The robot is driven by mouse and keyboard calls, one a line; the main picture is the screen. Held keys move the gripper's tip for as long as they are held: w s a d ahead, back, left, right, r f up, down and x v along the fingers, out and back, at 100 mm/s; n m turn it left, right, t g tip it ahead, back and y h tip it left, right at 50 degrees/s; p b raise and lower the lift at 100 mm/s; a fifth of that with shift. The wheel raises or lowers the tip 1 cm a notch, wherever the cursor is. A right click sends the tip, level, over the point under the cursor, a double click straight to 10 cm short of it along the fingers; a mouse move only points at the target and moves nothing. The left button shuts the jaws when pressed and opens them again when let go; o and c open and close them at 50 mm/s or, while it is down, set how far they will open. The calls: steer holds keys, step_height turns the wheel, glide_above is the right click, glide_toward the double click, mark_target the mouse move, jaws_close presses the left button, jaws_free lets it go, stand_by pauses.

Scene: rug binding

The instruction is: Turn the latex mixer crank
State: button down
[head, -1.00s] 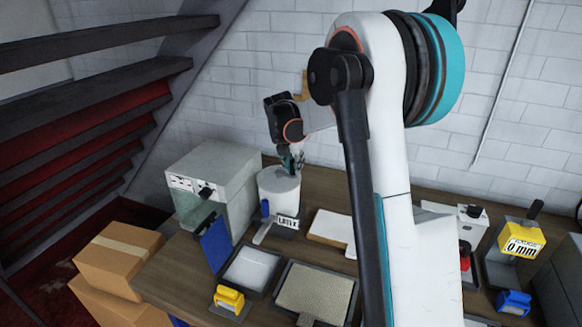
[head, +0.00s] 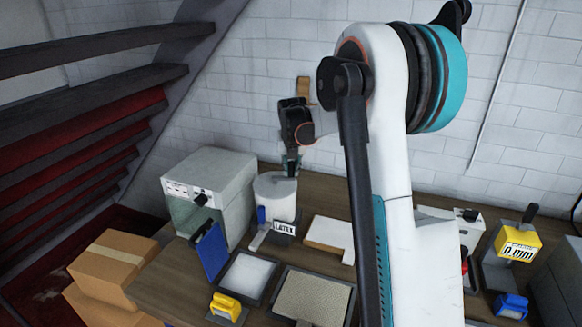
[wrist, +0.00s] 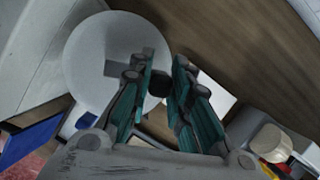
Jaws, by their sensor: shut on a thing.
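The latex mixer (head: 273,207) is a white round drum with a LATEX label, standing at the back left of the bench. Its pale round lid also shows in the wrist view (wrist: 95,75). My gripper (head: 292,171) points down at the right side of the lid. In the wrist view its teal-padded fingers (wrist: 159,84) are shut on a small dark knob, the crank handle (wrist: 158,82), near the lid's edge. The rest of the crank is mostly hidden by the fingers.
A grey box-shaped device (head: 212,185) stands close left of the mixer. A yellow gauge (head: 517,243) stands at the right. Cardboard boxes (head: 115,262) are at the left.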

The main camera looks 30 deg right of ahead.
steer(key=c, duration=1.5)
jaws_free()
steer(key=v, duration=1.2)
